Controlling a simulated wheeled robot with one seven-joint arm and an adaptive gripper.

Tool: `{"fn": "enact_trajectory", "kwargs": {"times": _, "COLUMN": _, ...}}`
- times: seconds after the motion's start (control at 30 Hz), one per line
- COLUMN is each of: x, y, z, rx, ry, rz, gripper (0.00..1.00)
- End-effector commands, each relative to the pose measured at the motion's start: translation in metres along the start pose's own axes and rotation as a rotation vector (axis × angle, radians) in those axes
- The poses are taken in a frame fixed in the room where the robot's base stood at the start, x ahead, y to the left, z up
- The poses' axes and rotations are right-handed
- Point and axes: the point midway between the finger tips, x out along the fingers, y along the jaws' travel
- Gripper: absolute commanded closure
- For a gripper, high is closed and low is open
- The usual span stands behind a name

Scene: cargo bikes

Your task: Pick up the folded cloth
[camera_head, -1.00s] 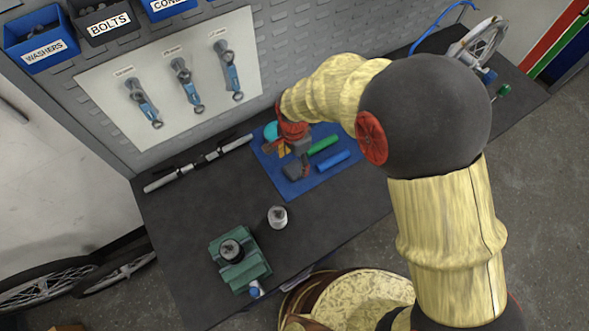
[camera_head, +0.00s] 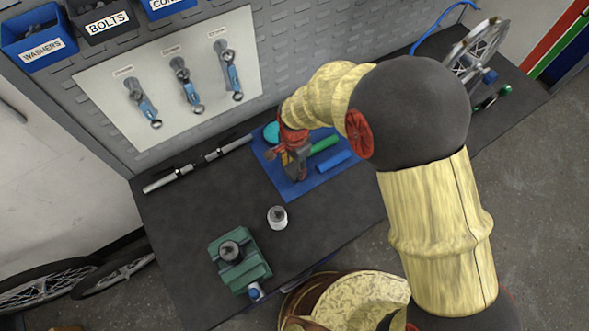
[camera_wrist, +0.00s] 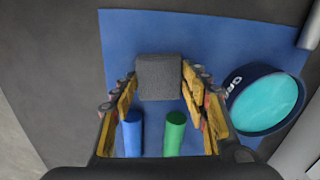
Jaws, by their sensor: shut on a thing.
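The folded cloth (camera_wrist: 159,77) is a dark grey, block-like bundle. In the wrist view it sits between my two fingertips, with a finger against each side. In the head view the cloth (camera_head: 297,166) shows just below my gripper (camera_head: 291,147), over the blue mat. My gripper (camera_wrist: 159,84) is shut on the cloth. The fingers partly hide the cloth in the head view, and I cannot tell how far it is above the mat.
A green roll (camera_head: 324,144) and a blue roll (camera_head: 334,161) lie on the blue mat (camera_head: 316,182). A teal-topped round tin (camera_wrist: 266,101) stands at the mat's edge. A white bottle (camera_head: 277,217) and a green vise (camera_head: 240,262) stand nearer the front. The dark bench between is clear.

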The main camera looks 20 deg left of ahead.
Motion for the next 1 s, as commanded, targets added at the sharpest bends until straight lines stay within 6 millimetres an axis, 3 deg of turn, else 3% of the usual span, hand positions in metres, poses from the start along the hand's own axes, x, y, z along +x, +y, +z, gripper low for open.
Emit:
{"fn": "enact_trajectory", "kwargs": {"times": 0.2, "x": 0.000, "y": 0.000, "z": 0.000, "rx": 0.000, "ry": 0.000, "rz": 0.000, "gripper": 0.76}}
{"fn": "enact_trajectory", "kwargs": {"times": 0.57, "x": -0.004, "y": 0.000, "z": 0.000, "rx": 0.000, "ry": 0.000, "rz": -0.001, "gripper": 0.77}}
{"fn": "enact_trajectory", "kwargs": {"times": 0.83, "x": -0.037, "y": 0.001, "z": 0.002, "rx": -0.001, "ry": 0.001, "rz": -0.003, "gripper": 0.77}}
{"fn": "enact_trajectory", "kwargs": {"times": 1.0, "x": -0.071, "y": 0.020, "z": 0.024, "rx": -0.003, "ry": 0.001, "rz": -0.004, "gripper": 0.77}}
